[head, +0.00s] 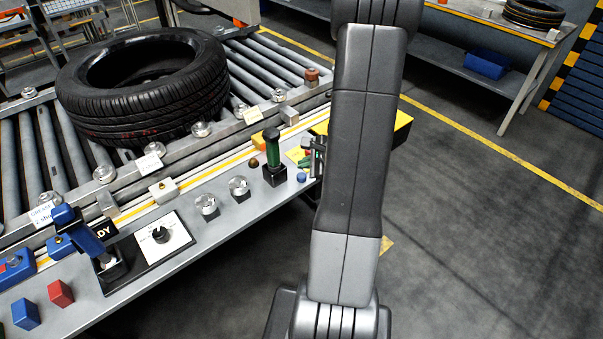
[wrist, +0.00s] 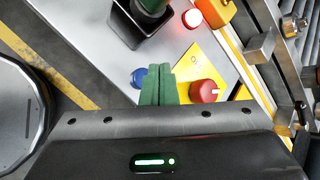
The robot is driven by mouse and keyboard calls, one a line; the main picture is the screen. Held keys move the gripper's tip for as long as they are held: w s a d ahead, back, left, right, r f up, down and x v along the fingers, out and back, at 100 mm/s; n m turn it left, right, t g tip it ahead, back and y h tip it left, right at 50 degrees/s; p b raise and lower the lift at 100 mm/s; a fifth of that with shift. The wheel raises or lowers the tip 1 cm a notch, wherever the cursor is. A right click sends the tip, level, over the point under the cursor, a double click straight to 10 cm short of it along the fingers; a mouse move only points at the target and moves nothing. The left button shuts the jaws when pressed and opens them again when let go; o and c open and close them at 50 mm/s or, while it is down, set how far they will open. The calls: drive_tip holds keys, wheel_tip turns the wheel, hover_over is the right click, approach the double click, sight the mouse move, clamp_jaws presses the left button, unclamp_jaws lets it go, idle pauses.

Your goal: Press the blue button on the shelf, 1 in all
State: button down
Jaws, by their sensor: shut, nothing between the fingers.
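The blue button (head: 301,177) sits on the grey shelf (head: 232,218) near its right end, close to the black-based lever. It also shows in the wrist view (wrist: 138,77), just left of my fingertips. My gripper (head: 306,160) is over this end of the shelf, partly behind my arm in the head view. In the wrist view its green fingers (wrist: 158,84) are together with nothing between them. They appear beside the button, over the edge of the yellow plate; whether they touch anything cannot be told.
A green-handled lever in a black box (head: 274,172) stands beside the blue button. A red knob (wrist: 203,91) on the yellow plate (wrist: 190,68) is right of my fingers. A lit red lamp (wrist: 191,18) is farther off. A tyre (head: 145,85) lies on the roller conveyor behind the shelf.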

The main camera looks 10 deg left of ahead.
sight(305, 177)
drive_tip(key=shift+r+p, duration=1.1)
drive_tip(key=shift+r, duration=0.85)
